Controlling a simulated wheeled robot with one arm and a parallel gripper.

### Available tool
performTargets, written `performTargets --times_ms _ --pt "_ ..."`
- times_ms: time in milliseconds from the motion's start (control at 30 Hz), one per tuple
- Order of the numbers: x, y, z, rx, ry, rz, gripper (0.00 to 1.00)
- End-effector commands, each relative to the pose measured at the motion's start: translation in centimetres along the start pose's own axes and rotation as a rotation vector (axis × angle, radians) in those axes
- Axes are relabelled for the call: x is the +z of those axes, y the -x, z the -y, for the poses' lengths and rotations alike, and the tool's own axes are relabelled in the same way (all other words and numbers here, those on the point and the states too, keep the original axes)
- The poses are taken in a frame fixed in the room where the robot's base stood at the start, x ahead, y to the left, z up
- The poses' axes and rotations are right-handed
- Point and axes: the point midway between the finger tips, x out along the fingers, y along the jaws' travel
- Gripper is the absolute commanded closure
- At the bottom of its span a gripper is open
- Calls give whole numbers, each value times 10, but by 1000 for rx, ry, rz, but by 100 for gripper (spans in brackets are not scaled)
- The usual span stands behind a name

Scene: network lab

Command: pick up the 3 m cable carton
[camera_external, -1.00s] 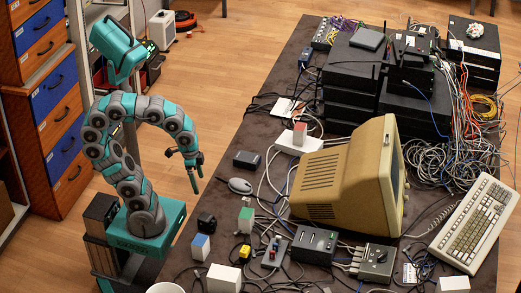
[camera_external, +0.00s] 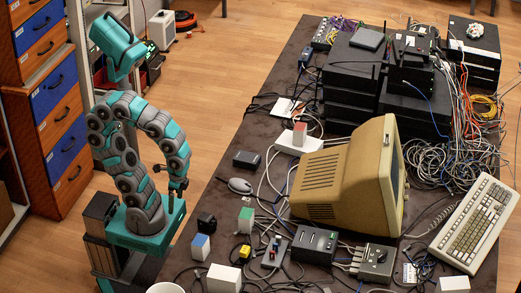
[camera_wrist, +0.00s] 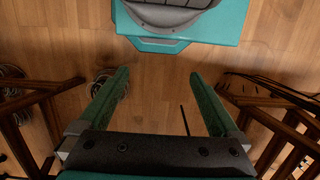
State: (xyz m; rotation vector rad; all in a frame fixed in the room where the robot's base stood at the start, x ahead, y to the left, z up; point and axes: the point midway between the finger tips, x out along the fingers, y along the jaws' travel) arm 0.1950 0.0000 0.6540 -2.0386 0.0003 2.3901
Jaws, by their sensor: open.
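Small cartons stand on the dark table: one white with a red top (camera_external: 300,134), one white with a green face (camera_external: 246,218) and one white with a blue face (camera_external: 200,246). Their labels are too small to read, so I cannot tell which is the 3 m cable carton. My gripper (camera_external: 178,194) hangs beside the table's left edge, close to my base and apart from all the cartons. In the wrist view my gripper (camera_wrist: 158,76) is open and empty, with floor between its fingers. No carton shows in that view.
A beige monitor (camera_external: 340,180) stands mid-table, with black network boxes (camera_external: 355,85) behind and a keyboard (camera_external: 473,222) at right. A mouse (camera_external: 240,186), a black adapter (camera_external: 247,159) and loose cables lie at left. A white cup (camera_external: 165,288) stands at the front edge.

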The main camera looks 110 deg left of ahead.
Motion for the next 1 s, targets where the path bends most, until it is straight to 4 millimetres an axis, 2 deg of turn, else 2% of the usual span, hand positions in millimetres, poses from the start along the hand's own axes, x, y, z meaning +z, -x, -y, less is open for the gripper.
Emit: performTargets --times_ms 67,200,433,533,667,733,1000 --pt "0 0 0 0 0 0 2" --pt "0 0 0 0 0 0 15" --pt "-1 0 1 -1 3 -3 15" --pt "-9 6 5 -8 22 -30 15" --pt "-30 28 18 -35 83 -113 15" --pt "-42 47 27 -54 120 -172 15" --pt "-58 104 46 -116 218 -318 15"
